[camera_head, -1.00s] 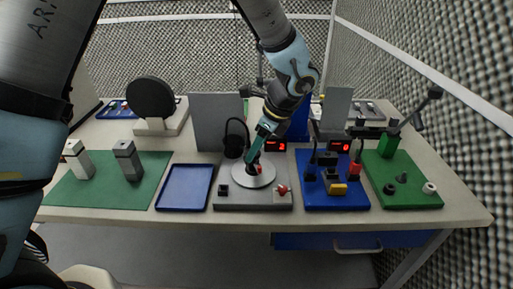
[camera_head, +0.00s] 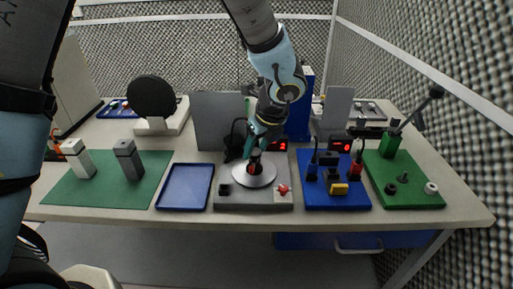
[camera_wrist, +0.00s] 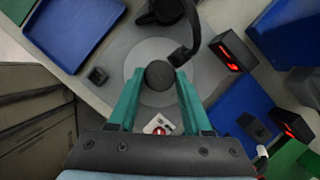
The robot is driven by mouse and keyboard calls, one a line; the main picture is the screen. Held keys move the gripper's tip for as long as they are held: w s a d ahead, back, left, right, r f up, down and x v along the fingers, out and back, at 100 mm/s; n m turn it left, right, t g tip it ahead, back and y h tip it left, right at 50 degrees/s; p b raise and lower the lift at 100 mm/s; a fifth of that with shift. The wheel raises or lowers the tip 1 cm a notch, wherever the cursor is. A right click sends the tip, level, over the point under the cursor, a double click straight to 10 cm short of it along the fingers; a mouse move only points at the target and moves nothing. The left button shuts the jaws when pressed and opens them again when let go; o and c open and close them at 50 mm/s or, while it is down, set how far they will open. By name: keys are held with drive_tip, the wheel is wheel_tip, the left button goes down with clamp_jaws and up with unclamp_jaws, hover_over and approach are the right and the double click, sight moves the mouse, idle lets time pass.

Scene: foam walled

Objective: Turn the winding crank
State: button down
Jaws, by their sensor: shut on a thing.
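A round black knob (camera_head: 255,169) stands on a pale grey disc (camera_head: 240,179) on the grey base plate (camera_head: 232,203) at the middle of the table; I take this as the winding crank. My gripper (camera_head: 257,152) comes down on the knob from above. In the wrist view the knob (camera_wrist: 160,74) sits between the two teal fingers of my gripper (camera_wrist: 160,84), with the disc (camera_wrist: 137,62) beneath. My gripper is shut on the knob. The lower part of the knob is partly hidden.
On the same plate are a small black block (camera_head: 225,190) and a red switch (camera_head: 283,189). A black hooked piece (camera_head: 236,142) and a red-lit display (camera_head: 277,145) stand close behind. A blue tray (camera_head: 186,187) is at left; a blue board (camera_head: 335,202) and a green board (camera_head: 410,200) are at right.

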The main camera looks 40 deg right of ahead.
drive_tip(key=shift+w+a+m+h, duration=0.15)
drive_tip(key=shift+m+h, duration=0.75)
drive_tip(key=shift+m, duration=1.2)
drive_tip(key=shift+a+m+g+h+p, duration=0.15)
drive_tip(key=shift+m+g+h+p, duration=0.35)
drive_tip(key=shift+m, duration=1.4)
drive_tip(key=shift+w+a+m+g+h+p, duration=0.1)
drive_tip(key=shift+m+g+h+p, duration=0.15)
drive_tip(key=shift+m, duration=0.7)
drive_tip(key=shift+w+m+g+h+p, duration=0.15)
drive_tip(key=shift+m+g+h, duration=0.15)
drive_tip(key=shift+m, duration=0.65)
drive_tip(key=shift+m+g+h+p, duration=0.25)
drive_tip(key=shift+m+g+p, duration=0.4)
drive_tip(key=shift+m, duration=0.95)
drive_tip(key=shift+m, duration=0.6)
drive_tip(key=shift+c, duration=1.8)
unclamp_jaws()
